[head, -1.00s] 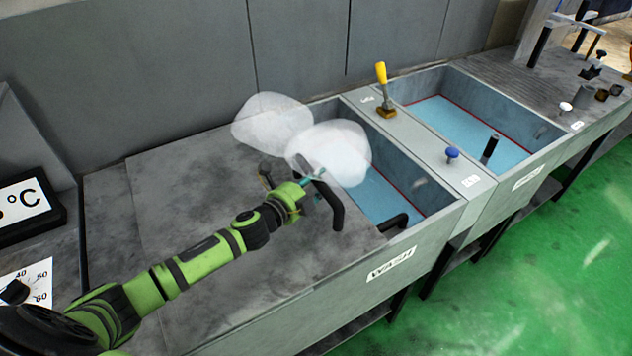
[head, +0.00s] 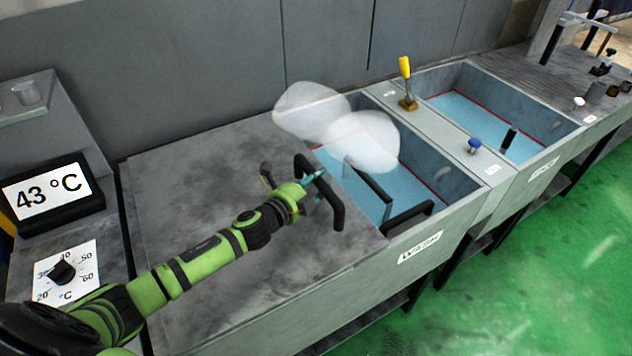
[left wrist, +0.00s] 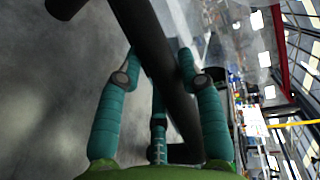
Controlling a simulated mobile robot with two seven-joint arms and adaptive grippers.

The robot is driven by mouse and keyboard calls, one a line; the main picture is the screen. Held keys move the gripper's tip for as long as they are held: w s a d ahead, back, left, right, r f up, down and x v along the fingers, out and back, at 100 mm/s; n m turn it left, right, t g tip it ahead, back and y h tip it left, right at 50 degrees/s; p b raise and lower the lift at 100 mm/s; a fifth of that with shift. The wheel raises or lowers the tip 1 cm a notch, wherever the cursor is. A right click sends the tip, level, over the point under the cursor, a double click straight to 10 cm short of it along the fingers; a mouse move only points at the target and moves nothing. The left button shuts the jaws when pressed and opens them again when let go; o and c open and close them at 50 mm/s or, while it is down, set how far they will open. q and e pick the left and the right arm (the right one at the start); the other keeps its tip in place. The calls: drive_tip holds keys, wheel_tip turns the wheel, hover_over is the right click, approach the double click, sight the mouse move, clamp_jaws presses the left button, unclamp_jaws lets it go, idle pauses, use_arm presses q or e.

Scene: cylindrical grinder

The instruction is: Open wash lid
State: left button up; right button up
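The wash lid (head: 200,190) is a flat grey plate over the left part of the wash tank (head: 445,185). The tank's right part is uncovered and shows blue liquid. A black bar handle (head: 338,208) stands on the lid near its right edge. My left gripper (head: 318,178) is at this handle. In the left wrist view, the teal fingers of the left gripper (left wrist: 158,60) are closed in on both sides of the black handle (left wrist: 165,70). My right gripper is not in view.
White steam (head: 362,140) hangs over the opening. Black bars (head: 408,215) show in the tank. A yellow lever (head: 405,70) and blue knob (head: 474,145) stand on the divider before a second tank (head: 545,125). A 43 °C display (head: 48,195) and dial (head: 62,272) are at left.

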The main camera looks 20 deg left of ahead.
use_arm(q)
drive_tip(key=shift+o, duration=1.3)
drive_tip(key=shift+w, duration=0.1)
drive_tip(key=v, duration=1.2)
